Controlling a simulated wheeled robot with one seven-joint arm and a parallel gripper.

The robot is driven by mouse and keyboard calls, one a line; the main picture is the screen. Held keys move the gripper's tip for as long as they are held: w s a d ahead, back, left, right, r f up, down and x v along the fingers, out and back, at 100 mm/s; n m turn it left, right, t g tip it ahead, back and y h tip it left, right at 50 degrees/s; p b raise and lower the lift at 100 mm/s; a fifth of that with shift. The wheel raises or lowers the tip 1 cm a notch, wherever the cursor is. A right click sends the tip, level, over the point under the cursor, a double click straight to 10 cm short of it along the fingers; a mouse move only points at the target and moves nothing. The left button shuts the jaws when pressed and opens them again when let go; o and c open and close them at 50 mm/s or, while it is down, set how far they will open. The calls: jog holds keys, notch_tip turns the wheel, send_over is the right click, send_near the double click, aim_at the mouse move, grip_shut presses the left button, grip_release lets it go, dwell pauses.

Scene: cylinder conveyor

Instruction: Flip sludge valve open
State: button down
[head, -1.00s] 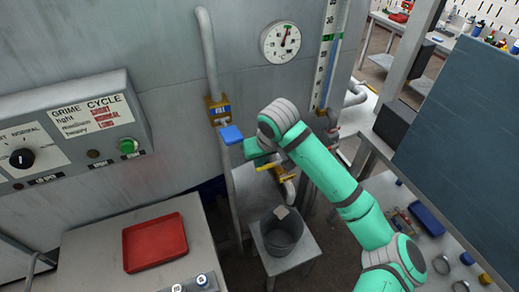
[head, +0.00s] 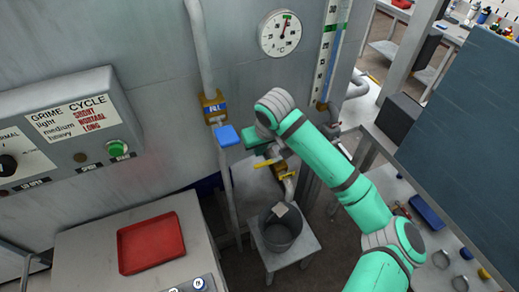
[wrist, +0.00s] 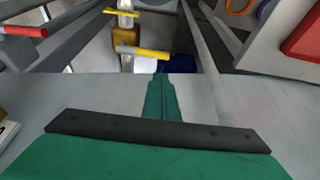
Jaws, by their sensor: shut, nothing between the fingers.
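The low drain valve, which I take for the sludge valve, has a brass body (head: 283,172) and a yellow lever (head: 265,164) on a pipe above a grey bucket (head: 281,232). In the head view my green gripper (head: 255,140) is just above the lever and partly hides the valve.
The fill valve (head: 213,106) with a blue lever (head: 227,136) is close left of my gripper. A vertical pipe (head: 200,45) runs up the wall. A red tray (head: 151,243) lies on the bench at left. A dark panel (head: 460,120) stands at right.

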aim_at(267, 163)
jog(key=x, duration=0.7)
jog(key=shift+f, duration=0.2)
jog(key=shift+w, duration=0.1)
